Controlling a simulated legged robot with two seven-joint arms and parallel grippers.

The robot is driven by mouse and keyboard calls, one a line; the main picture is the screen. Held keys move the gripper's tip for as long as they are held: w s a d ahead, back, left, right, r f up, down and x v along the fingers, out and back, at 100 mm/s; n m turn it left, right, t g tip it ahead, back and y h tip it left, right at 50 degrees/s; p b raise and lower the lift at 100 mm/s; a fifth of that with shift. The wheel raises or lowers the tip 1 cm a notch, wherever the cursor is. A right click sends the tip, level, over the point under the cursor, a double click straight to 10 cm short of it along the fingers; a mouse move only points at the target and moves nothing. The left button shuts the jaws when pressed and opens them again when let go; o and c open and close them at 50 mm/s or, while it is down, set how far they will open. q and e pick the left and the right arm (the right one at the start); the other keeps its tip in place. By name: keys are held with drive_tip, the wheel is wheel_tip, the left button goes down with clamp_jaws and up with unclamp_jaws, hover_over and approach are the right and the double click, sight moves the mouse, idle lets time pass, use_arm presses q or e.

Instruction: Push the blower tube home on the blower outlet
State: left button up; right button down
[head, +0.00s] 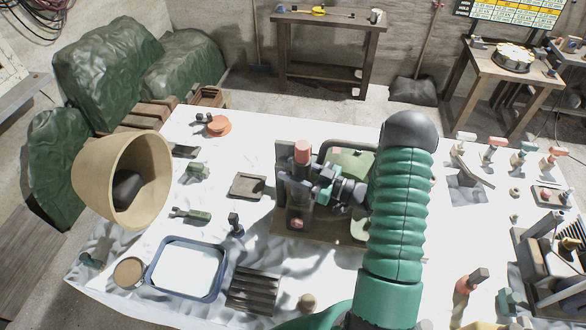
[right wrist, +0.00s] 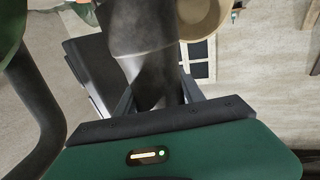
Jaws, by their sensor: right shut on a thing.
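My right arm rises in front of the bench in the head view, and its gripper (head: 318,188) is low beside the green blower (head: 352,163). In the right wrist view my right gripper (right wrist: 158,98) is shut on the dark grey blower tube (right wrist: 142,42), which runs up and away between the fingers. A dark curved bar (right wrist: 40,105) and a bit of green show at the left of that view. The joint between tube and outlet is hidden, so I cannot tell how far the tube sits on. My left gripper is not in view.
A tan bucket (head: 100,180) lies tipped on the bench's left side. A blue-rimmed tray (head: 160,290), a dark slatted block (head: 252,290) and small tools lie near the front. More tools and a dark rack stand at the right. White bench top is bare between them.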

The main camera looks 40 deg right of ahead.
drive_tip(key=shift+f+b, duration=1.15)
drive_tip(key=shift+f, duration=0.3)
drive_tip(key=c, duration=0.6)
unclamp_jaws()
drive_tip(key=shift+c, duration=0.2)
drive_tip(key=shift+r, duration=0.1)
drive_tip(key=shift+s, duration=0.2)
drive_tip(key=b+v, duration=0.5)
drive_tip(key=v, duration=1.1)
drive_tip(key=shift+s, duration=0.25)
drive_tip(key=shift+d, duration=0.15)
